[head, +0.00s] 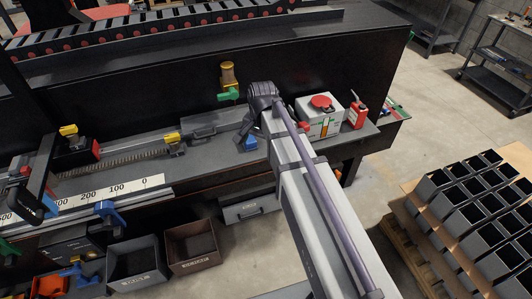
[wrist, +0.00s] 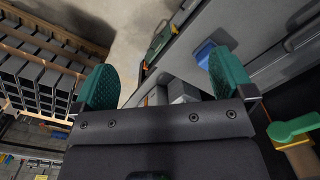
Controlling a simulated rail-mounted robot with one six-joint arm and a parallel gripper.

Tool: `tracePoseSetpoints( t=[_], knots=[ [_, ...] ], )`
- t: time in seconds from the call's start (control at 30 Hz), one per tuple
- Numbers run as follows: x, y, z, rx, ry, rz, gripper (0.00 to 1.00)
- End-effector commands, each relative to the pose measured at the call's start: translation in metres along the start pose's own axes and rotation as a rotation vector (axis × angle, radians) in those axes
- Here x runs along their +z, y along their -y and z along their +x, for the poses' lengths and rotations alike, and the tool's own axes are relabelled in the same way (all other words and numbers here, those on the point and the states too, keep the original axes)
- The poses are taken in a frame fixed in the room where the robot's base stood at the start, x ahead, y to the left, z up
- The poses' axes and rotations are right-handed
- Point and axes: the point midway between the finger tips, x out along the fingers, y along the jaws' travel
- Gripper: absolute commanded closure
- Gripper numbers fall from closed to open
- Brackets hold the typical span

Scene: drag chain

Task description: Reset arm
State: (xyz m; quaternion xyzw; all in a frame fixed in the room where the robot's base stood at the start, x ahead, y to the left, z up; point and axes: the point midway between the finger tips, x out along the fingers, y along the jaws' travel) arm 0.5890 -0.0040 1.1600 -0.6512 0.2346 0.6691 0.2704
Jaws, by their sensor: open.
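My gripper (wrist: 162,60) shows in the wrist view as two green padded fingers set wide apart, open, with nothing held between them. In the head view my grey arm reaches up from the lower right to the workbench (head: 112,178), and its dark wrist is over the bench's back part. The gripper fingers cannot be made out there. A blue part (head: 249,144) sits on the bench just below the wrist; a blue piece (wrist: 203,53) also shows near the right finger in the wrist view.
A white box with a red top (head: 321,118) and a red container (head: 357,114) stand right of the wrist. A yellow-and-green device (head: 228,82) is left of it. Bins (head: 192,247) sit below the bench front. A pallet of dark square tubes (head: 480,205) stands right, across open floor.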

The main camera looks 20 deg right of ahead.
Motion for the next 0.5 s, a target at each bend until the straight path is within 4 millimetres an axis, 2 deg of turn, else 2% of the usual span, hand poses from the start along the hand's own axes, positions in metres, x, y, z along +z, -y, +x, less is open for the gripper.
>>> tracePoseSetpoints(
  t=[0.03,0.1,0.17,0.27,0.5],
  knots=[
    [0.043,-0.035,0.001,0.011,-0.009,-0.186,0.01],
    [0.075,-0.063,0.001,0.030,-0.020,-0.437,0.01],
    [0.092,-0.078,0.001,0.042,-0.024,-0.592,0.01],
    [0.102,-0.088,0.001,0.054,-0.026,-0.720,0.01],
    [0.100,-0.086,0.003,0.054,-0.025,-0.732,0.01]
  ],
)
